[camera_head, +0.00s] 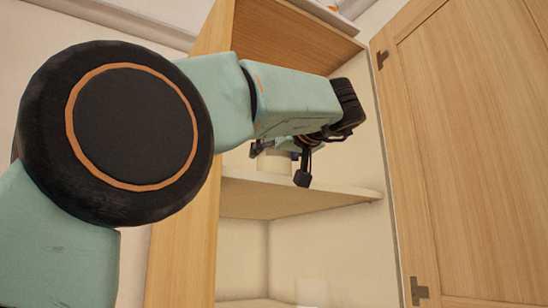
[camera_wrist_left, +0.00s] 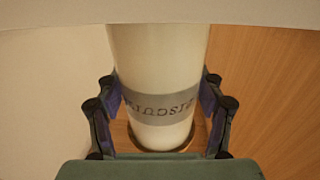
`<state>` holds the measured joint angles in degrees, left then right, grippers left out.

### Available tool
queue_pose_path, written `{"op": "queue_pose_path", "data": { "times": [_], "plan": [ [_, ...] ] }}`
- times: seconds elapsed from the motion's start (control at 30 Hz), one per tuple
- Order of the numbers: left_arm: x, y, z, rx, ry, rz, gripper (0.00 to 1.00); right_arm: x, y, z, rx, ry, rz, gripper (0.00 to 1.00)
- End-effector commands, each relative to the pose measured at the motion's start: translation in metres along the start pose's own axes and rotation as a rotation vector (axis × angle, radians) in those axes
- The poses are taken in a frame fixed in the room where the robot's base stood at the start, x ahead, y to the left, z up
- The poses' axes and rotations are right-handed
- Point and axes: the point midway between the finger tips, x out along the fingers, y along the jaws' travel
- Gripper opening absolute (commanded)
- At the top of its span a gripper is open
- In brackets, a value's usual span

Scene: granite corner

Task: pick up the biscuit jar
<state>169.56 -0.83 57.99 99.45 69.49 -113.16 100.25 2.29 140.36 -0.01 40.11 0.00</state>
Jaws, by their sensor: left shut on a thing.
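The biscuit jar (camera_wrist_left: 158,75) is a cream cylinder with a grey lettered band, seen between the fingers in the left wrist view. My left gripper (camera_wrist_left: 160,110) is shut on it, one finger on each side. In the head view the jar (camera_head: 274,162) shows only in part, behind the fingers of my left gripper (camera_head: 282,158), just above the cupboard's middle shelf (camera_head: 290,194). I cannot tell whether the jar touches the shelf. My right gripper is not in view.
The wooden cupboard's side panel (camera_head: 183,230) stands close beside my left arm. Its open door (camera_head: 470,150) is at the right. A pale object (camera_head: 312,292) stands low in the cupboard. The shelf is clear right of the jar.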

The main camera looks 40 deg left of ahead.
Motion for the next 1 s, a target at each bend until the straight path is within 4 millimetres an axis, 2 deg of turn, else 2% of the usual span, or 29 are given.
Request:
{"op": "queue_pose_path", "data": {
  "times": [0.07,0.53,0.83,1.0],
  "plan": [
    [0.0,-0.001,-0.001,-0.001,0.002,0.0,0.54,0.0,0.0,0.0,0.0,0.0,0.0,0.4],
    [-0.001,-0.001,-0.002,-0.002,0.004,0.0,0.15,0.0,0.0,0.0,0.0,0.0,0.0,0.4],
    [-0.001,-0.001,-0.008,-0.003,0.006,0.0,0.14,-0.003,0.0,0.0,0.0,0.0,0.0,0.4],
    [-0.001,-0.001,-0.033,-0.005,0.006,0.0,0.14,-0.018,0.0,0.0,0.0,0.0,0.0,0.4]
  ]
}}
